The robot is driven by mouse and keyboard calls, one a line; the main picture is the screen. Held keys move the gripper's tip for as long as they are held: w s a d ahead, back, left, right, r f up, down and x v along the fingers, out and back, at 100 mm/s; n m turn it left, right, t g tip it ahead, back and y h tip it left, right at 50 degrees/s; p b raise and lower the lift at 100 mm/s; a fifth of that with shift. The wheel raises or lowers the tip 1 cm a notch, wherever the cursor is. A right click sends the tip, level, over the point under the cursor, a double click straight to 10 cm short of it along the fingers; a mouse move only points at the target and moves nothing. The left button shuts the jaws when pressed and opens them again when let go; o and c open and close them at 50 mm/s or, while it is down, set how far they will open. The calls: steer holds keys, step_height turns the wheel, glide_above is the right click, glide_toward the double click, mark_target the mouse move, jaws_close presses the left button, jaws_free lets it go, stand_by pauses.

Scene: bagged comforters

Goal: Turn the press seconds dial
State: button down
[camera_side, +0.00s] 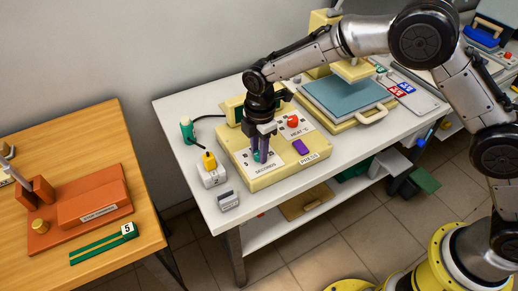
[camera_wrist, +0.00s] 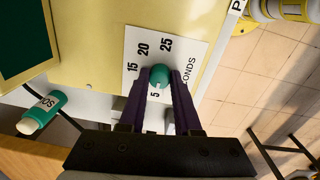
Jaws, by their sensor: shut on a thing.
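The seconds dial (camera_wrist: 159,74) is a round teal knob on a white card marked 5, 15, 20 and 25 in the wrist view. My gripper (camera_wrist: 159,82) is shut on it, with one dark purple finger on each side. The dial's pointer cannot be made out, so its setting is unclear. In the side view my gripper (camera_side: 261,150) points straight down onto the SECONDS card at the front left of the cream control box (camera_side: 262,182). The fingers hide most of the dial there.
A red HEAT dial (camera_side: 293,120) and a purple button (camera_side: 300,146) sit close to the right. The blue-topped press (camera_side: 343,100) is behind.

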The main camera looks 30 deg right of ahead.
mark_target(257, 154)
steer(key=m, duration=0.4)
steer(key=shift+r+m, duration=0.1)
steer(key=shift+m, duration=0.2)
steer(key=m, duration=0.4)
steer(key=shift+m, duration=0.3)
steer(key=m, duration=0.4)
steer(key=shift+m, duration=2)
steer(key=c, duration=0.6)
jaws_free()
step_height(257, 154, up, 14)
steer(key=shift+a, duration=0.25)
